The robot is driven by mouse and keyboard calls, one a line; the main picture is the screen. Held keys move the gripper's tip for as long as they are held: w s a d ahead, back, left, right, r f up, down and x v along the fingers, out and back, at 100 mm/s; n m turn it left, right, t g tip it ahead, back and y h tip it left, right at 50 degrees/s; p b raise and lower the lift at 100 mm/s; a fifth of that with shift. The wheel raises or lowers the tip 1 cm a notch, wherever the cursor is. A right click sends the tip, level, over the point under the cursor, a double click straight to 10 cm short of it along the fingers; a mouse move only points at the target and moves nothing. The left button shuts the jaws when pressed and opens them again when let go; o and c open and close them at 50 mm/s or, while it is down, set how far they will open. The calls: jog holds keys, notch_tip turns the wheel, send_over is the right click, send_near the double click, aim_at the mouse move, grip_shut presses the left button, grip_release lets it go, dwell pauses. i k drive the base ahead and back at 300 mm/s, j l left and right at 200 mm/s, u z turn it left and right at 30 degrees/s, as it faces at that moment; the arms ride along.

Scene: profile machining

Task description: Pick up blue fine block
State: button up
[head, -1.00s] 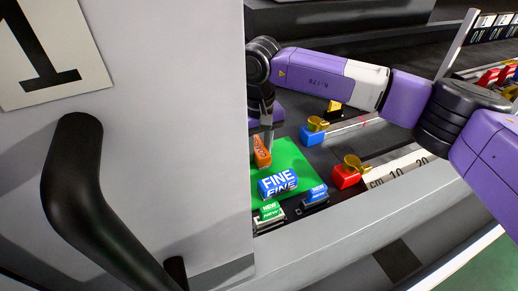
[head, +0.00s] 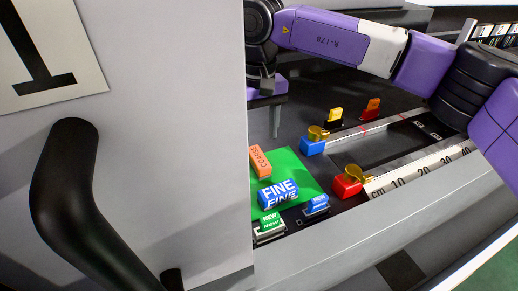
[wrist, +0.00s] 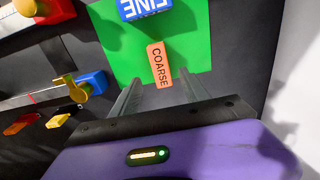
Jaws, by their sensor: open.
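The blue FINE block (head: 278,194) lies on the green mat (head: 310,183) in the head view. At the top edge of the wrist view the block (wrist: 145,8) is partly cut off. The orange COARSE block (head: 260,161) lies on the mat behind it and also shows in the wrist view (wrist: 158,64). My gripper (wrist: 160,92) is open and empty, its two fingers apart on either side of the near end of the COARSE block in the picture. In the head view my gripper is above and behind the blocks, partly hidden by the grey door.
The grey door (head: 170,190) with a black handle (head: 65,190) fills the left. Green NEW (head: 269,226) and blue (head: 317,204) buttons sit at the mat's front. Red (head: 347,185) and blue (head: 312,146) stops with brass knobs stand right, beside a cm scale (head: 420,170).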

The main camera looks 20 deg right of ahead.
aim_at(273, 196)
jog(key=k+l, duration=0.3)
jog(key=k, duration=0.15)
jog(key=k+l, duration=0.3)
jog(key=k, duration=0.15)
